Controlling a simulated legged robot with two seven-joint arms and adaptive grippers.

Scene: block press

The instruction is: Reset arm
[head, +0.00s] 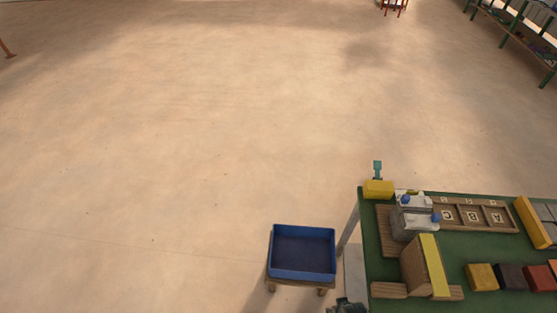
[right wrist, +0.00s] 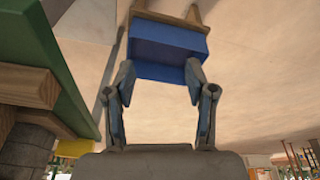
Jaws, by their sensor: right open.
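My right gripper (right wrist: 160,75) is open in the right wrist view, its two grey fingers apart with nothing between them. Beyond the fingertips is the blue bin (right wrist: 165,50), apart from them as far as I can tell. In the head view, the blue bin (head: 304,278) stands empty on a small wooden stool (head: 284,286). A dark piece at the bottom edge of the head view, between bin and table, looks like the tip of my right gripper (head: 347,306). My left gripper is in neither view.
The green table (head: 385,270) at right holds a grey press (head: 411,216), a wooden tray (head: 472,216), a yellow-faced wooden block (head: 424,266) and several coloured blocks (head: 482,277). The table edge (right wrist: 60,65) is left of my right gripper in the wrist view. Open floor lies left.

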